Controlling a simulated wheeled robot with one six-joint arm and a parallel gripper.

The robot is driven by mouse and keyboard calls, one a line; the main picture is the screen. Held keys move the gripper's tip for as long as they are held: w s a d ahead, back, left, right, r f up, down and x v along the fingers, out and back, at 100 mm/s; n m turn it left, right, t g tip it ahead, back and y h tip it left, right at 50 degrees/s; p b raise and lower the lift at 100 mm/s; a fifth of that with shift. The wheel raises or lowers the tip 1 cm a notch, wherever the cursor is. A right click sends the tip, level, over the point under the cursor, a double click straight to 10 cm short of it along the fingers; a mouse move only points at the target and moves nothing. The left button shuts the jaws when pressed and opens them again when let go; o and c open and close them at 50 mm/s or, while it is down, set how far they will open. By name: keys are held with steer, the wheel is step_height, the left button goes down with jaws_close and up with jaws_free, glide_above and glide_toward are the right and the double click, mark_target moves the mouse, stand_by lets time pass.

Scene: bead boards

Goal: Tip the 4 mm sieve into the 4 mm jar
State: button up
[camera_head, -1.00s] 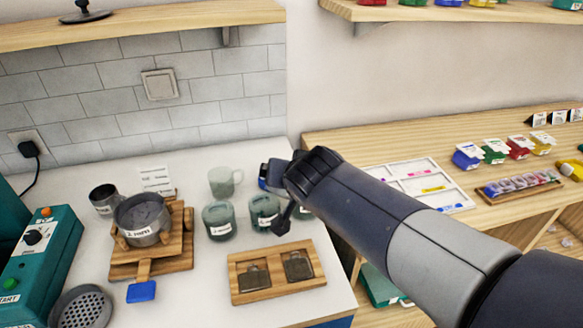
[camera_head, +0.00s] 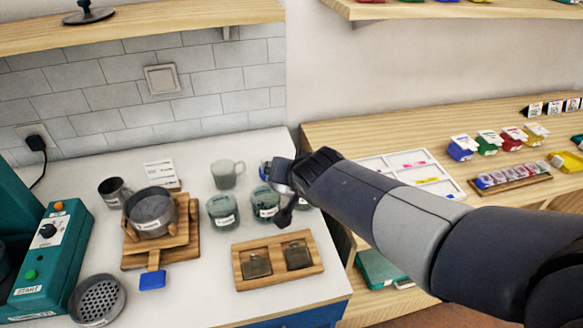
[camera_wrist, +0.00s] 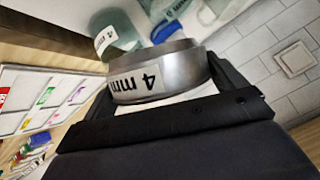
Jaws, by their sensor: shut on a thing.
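My gripper (camera_wrist: 160,85) is shut on a metal ring-shaped sieve (camera_wrist: 190,67) labelled "4 mm"; its label reads upside down in the wrist view. Labels on the jars there are too small to read surely. Whether beads are in the sieve cannot be seen.
A wooden tray (camera_head: 278,279) with two square wells lies in front. A wooden stand (camera_head: 190,250) bears another sieve (camera_head: 152,212). A perforated pan (camera_head: 97,300) and a teal machine (camera_head: 50,265) are left.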

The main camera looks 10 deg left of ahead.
steer(key=shift+w+r+g+p, duration=0.15)
steer(key=shift+r+g+p, duration=0.2)
steer(key=shift+p, duration=1.55)
steer(key=shift+w+d+f+m+b, duration=0.1)
steer(key=shift+d+f+m+b, duration=0.05)
steer(key=shift+f+m+b, duration=0.2)
steer(key=shift+w+r+m+g+y+b, duration=0.25)
steer(key=shift+g+y+b, duration=0.15)
steer(key=shift+g+b, duration=0.5)
steer(key=shift+w+d+r+m+g+y+p, duration=0.2)
steer(key=shift+g+p, duration=0.1)
steer(key=shift+g, duration=0.25)
steer(key=shift+w+d+r+m+g+y+p, duration=0.1)
steer(key=shift+w+m+g+y+p, duration=0.15)
steer(key=shift+g, duration=0.25)
steer(key=shift+s+f+g, duration=0.1)
steer(key=shift+f+g, duration=0.05)
steer(key=shift+g, duration=0.15)
steer(key=shift+w, duration=0.2)
steer(key=shift+w+d+m+g+y, duration=0.15)
steer(key=shift+m+g+y, duration=0.1)
steer(key=shift+g, duration=0.15)
steer(key=shift+p, duration=0.35)
steer(key=shift+w+g, duration=0.15)
steer(key=shift+g, duration=0.25)
